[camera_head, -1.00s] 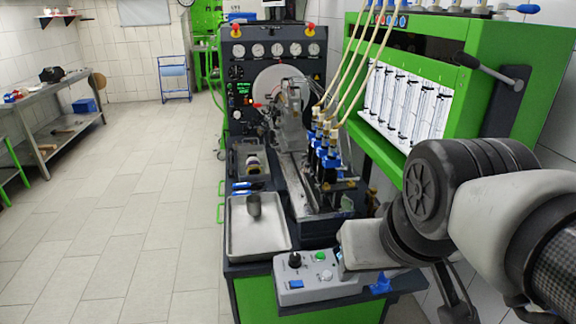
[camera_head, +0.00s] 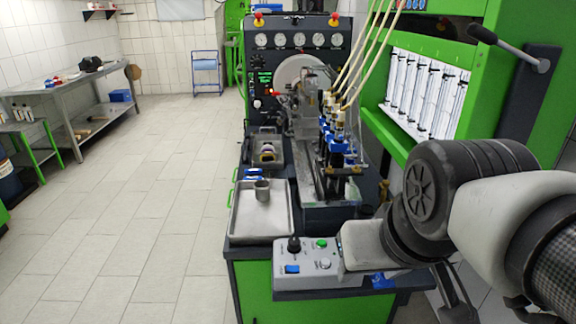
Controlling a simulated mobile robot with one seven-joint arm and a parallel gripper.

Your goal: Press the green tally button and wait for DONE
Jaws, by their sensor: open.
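The green tally button (camera_head: 321,243) sits on top of a light grey control box (camera_head: 305,266) at the front edge of the bench. My arm (camera_head: 470,195) comes in from the right, and its pale forward link (camera_head: 362,245) overlaps the box's right end. No part of my arm covers the button. I cannot make out my gripper's fingers, and nothing of mine is seen touching the button. No DONE text is readable; any display on the box's right side is hidden or too small to read.
The box also carries a black knob (camera_head: 294,243), a blue switch (camera_head: 292,269) and a silver button (camera_head: 325,264). A metal tray (camera_head: 250,228) with a grey cup (camera_head: 262,191) lies behind it. The pump testbench (camera_head: 300,50) rises beyond. Open floor (camera_head: 130,220) lies to the left.

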